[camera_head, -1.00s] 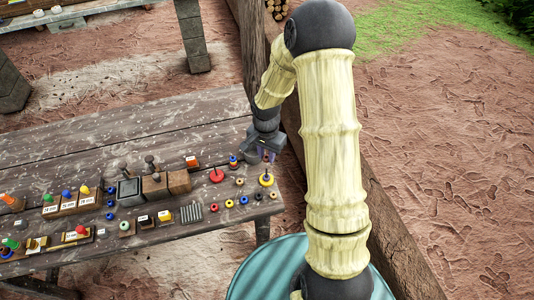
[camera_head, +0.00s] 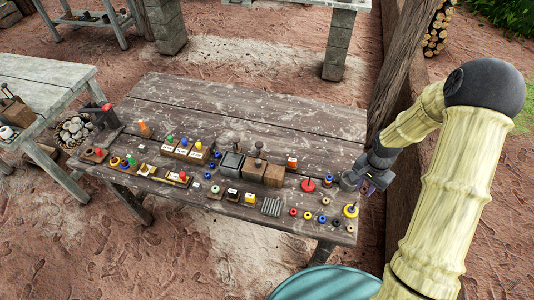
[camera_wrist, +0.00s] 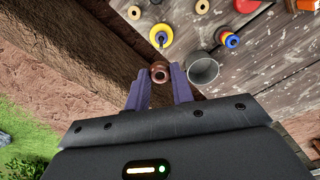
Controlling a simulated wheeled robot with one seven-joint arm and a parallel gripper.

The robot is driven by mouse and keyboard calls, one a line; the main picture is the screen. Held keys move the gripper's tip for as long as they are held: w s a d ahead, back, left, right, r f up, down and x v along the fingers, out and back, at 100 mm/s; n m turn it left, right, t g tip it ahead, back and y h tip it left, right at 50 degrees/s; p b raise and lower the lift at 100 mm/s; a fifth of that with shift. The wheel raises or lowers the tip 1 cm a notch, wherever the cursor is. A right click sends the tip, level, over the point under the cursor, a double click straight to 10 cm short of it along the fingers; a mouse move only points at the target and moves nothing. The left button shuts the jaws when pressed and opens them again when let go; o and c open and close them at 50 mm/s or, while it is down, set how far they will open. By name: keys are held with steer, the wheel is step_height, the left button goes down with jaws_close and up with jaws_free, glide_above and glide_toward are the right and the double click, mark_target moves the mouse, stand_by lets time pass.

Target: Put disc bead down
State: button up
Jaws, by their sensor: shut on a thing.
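My gripper (camera_wrist: 160,78) is shut on a small reddish-brown disc bead (camera_wrist: 159,73) with a hole, held between the purple fingertips in the wrist view. In the head view my gripper (camera_head: 368,188) is at the right end of the wooden table (camera_head: 230,105), beside the yellow disc (camera_head: 350,211) with its peg; the bead cannot be made out there. In the wrist view the yellow disc (camera_wrist: 161,37) lies just beyond the bead, and a grey metal cup (camera_wrist: 203,70) is right of the fingers.
A red disc (camera_head: 308,185) and several small coloured rings (camera_head: 307,215) lie near the table's right end. A blue-and-red spool (camera_wrist: 228,40) lies beyond the cup. Blocks, stamps and labelled pieces fill the table's front half. The back boards (camera_head: 270,110) are clear.

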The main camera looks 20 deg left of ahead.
mark_target(362, 189)
steer(key=r+n+p, duration=0.1)
steer(key=n+p, duration=0.1)
steer(key=p, duration=0.1)
steer(key=r+n+p, duration=0.1)
steer(key=n+p, duration=0.1)
steer(key=p, duration=0.1)
steer(key=r+n+p, duration=0.1)
steer(key=p, duration=0.2)
steer(key=shift+s+a+r+n, duration=0.2)
steer(key=shift+a+n, duration=0.1)
steer(key=shift+n, duration=0.1)
steer(key=shift+a+f+n, duration=0.1)
steer(key=shift+f+n, duration=0.1)
steer(key=shift+n, duration=0.1)
steer(key=shift+w, duration=0.1)
